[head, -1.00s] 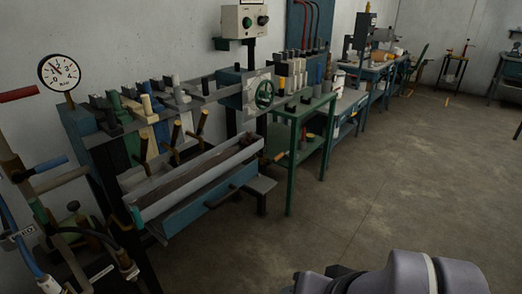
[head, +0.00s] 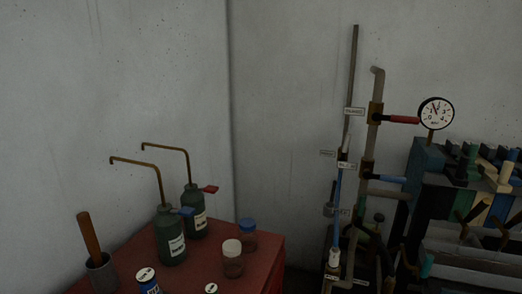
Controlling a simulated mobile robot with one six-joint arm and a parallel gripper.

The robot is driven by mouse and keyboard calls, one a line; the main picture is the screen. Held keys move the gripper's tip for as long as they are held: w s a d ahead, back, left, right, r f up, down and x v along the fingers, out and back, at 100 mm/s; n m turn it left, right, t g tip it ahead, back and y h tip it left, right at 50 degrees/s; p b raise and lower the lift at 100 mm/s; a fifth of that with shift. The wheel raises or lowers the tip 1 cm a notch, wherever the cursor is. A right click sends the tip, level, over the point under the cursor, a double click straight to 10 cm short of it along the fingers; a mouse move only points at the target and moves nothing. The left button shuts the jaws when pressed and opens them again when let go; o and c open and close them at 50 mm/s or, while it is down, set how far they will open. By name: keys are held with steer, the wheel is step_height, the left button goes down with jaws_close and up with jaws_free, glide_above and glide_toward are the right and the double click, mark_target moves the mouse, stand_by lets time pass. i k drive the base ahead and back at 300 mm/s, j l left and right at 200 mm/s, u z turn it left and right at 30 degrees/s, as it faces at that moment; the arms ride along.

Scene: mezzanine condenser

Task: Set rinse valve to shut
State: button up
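No valve can be picked out for sure as the rinse valve, as the small labels are too blurred to read. On a grey pipe at the right, a red-handled valve (head: 403,119) has its lever sideways, pointing right, across the upright pipe. Below it a blue-handled valve (head: 390,178) also points right, across the pipe. A thinner upright pipe (head: 352,80) beside them carries a white label (head: 355,111) and others lower down, with a blue hose (head: 336,205) below. My gripper is not in view.
A red cabinet (head: 262,268) at the lower middle holds two dark green bottles (head: 170,236) with bent brass spouts, jars (head: 232,262) and a wooden-handled tool in a cup (head: 101,275). A pressure gauge (head: 436,113) and a cluttered bench (head: 425,165) stand at the right.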

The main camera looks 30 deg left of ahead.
mark_target(348, 138)
steer(key=u, duration=0.65)
steer(key=i, duration=0.05)
